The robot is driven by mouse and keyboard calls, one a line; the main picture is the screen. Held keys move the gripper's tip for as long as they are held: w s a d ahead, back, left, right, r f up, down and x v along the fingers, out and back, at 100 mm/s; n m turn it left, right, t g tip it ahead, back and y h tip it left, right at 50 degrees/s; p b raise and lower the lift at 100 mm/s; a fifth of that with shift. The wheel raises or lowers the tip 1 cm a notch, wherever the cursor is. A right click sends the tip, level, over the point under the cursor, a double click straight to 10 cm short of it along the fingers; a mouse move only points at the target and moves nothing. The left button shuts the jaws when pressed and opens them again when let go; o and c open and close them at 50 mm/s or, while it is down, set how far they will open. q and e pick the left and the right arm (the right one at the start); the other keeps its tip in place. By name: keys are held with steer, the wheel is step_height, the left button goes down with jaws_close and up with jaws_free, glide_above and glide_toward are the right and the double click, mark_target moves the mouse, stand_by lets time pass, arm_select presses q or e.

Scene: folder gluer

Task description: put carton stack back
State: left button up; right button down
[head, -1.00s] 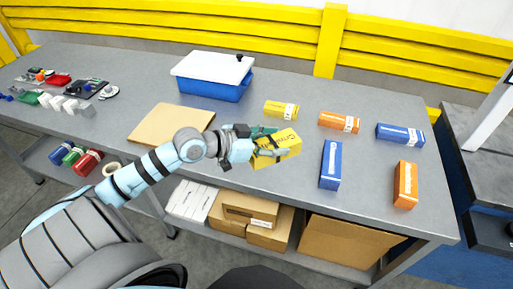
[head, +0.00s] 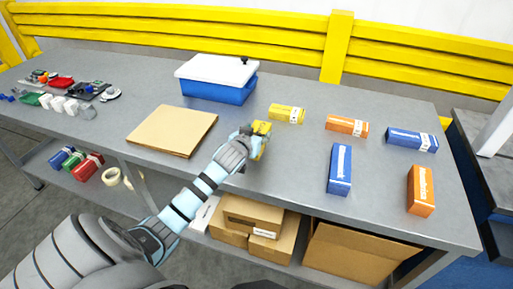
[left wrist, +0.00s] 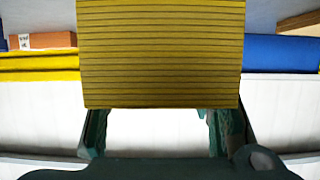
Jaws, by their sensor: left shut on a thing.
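A yellow carton stack (head: 263,142) is held by my left gripper (head: 251,134) over the front part of the bench, with the hand partly covering it. In the left wrist view the stack's layered edge (left wrist: 162,55) fills the upper middle, between the fingers of my left gripper (left wrist: 162,122). The gripper is shut on the stack. Another yellow stack (head: 287,113) lies on the bench behind it. I cannot tell whether the held stack touches the bench. My right gripper is not in view.
Orange (head: 347,125) and blue (head: 405,139) stacks lie to the right, with another blue (head: 340,168) and orange (head: 421,190) stack nearer. A lidded blue bin (head: 217,91) stands behind, and a flat cardboard sheet (head: 172,130) lies left. Cardboard boxes (head: 252,215) sit on the lower shelf.

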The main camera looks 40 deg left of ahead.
arm_select(q)
step_height(320, 180, down, 4)
steer(key=shift+f+b, duration=0.1)
steer(key=shift+b, duration=0.35)
steer(key=o, duration=1.4)
steer(key=shift+o, duration=0.2)
steer(key=p+v, duration=0.3)
steer(key=v, duration=0.9)
steer(key=shift+r, duration=0.2)
steer(key=shift+f, duration=0.1)
